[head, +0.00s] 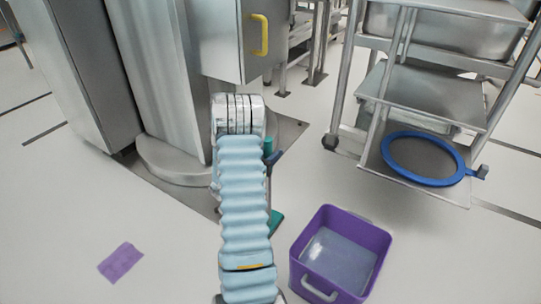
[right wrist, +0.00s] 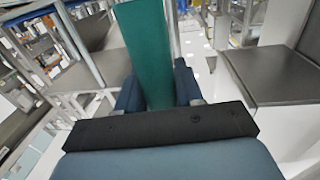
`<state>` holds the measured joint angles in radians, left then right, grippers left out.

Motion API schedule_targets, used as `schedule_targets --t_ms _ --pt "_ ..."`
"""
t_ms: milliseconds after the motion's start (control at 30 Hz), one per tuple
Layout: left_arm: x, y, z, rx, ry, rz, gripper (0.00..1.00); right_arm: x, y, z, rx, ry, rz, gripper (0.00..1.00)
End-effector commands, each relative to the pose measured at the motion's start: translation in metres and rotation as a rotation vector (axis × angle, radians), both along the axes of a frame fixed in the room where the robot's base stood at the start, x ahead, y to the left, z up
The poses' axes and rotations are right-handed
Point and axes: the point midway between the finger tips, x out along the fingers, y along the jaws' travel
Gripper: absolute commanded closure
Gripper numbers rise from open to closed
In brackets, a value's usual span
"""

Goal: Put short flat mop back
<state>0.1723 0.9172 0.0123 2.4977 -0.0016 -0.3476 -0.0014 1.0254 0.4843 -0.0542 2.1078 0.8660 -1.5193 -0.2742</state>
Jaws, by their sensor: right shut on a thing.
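The mop is a teal-green flat piece (right wrist: 150,50) that stands up between the two dark blue fingers of my right gripper (right wrist: 158,88) in the right wrist view. The right gripper is shut on it. In the head view my pale blue sleeved right arm hides most of the gripper and mop. A dark blue finger part of the gripper (head: 272,157) and a teal part of the mop (head: 276,221) show at the arm's right side. My left gripper is not in view.
A purple bin (head: 311,238) with a pale handle stands on the floor right of the arm. A metal shelf cart (head: 425,98) bears a blue ring (head: 388,160). A steel cabinet (head: 90,65) stands at the left. A purple cloth (head: 120,262) lies on clear floor.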

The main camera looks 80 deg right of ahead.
Motion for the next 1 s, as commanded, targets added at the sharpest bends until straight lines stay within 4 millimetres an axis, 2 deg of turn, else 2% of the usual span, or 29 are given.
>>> schedule_targets --t_ms 300,333,500,833,1000 --pt "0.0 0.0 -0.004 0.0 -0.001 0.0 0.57 0.0 0.0 -0.002 -0.004 -0.001 0.001 1.0" --pt "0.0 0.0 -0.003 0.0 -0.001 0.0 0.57 0.0 0.0 -0.002 -0.001 -0.001 0.001 0.61" --pt "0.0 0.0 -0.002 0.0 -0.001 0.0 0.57 0.0 0.0 -0.001 -0.001 0.0 0.001 0.38" --pt "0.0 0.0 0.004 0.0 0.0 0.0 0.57 0.0 0.0 0.005 -0.001 -0.001 0.0 0.38" --pt "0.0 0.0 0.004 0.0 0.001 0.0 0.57 0.013 0.027 0.002 0.002 0.0 0.006 0.38"
